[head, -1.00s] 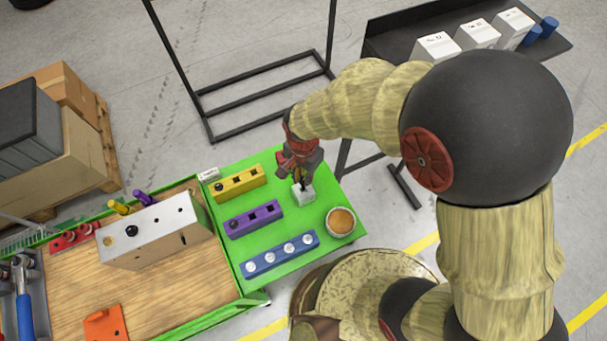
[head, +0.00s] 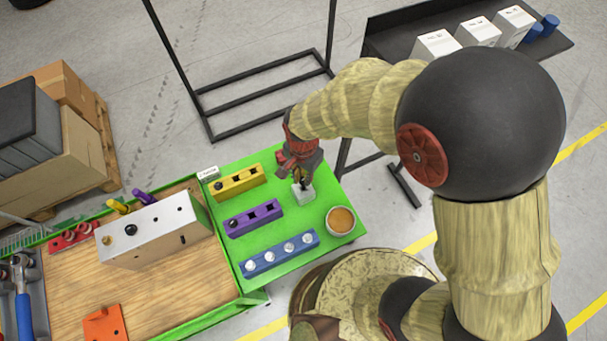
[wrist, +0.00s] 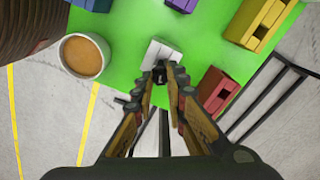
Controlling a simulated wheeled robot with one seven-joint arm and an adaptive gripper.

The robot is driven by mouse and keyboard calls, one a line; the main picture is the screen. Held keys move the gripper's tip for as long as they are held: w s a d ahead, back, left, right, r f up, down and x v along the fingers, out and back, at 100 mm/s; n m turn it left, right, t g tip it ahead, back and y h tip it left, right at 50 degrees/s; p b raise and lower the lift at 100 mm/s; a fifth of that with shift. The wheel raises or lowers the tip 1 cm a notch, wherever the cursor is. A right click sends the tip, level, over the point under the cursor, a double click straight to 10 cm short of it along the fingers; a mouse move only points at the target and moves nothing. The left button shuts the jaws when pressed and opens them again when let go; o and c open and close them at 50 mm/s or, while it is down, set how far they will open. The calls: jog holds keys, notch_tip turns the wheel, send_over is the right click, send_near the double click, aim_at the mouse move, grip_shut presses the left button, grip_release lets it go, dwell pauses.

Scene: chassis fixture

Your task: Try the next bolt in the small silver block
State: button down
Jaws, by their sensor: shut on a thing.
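The small silver block (head: 305,197) sits on the green tabletop (head: 300,245), and its pale top also shows in the wrist view (wrist: 158,50). My gripper (head: 303,184) is directly above the block, pointing down. In the wrist view its fingertips (wrist: 160,78) are close together around a small dark bolt (wrist: 160,70) at the block's near edge. The bolt's lower end is hidden, so I cannot tell whether it is in the block's hole.
A yellow block (head: 246,181), a purple block (head: 262,218) and a blue block (head: 275,259) with several silver bolts stand to the left. A round cup (head: 328,224) stands at lower right. A large silver chassis (head: 150,244) rests on the wooden bench.

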aim_at(304, 189)
jog(key=shift+f+b, duration=1.45)
jog(key=shift+f, duration=1.05)
jog(key=c, duration=1.8)
grip_release()
jog(key=shift+r, duration=0.1)
jog(key=shift+o, duration=0.4)
jog(key=shift+r+p, duration=2.4)
jog(key=shift+r, duration=0.65)
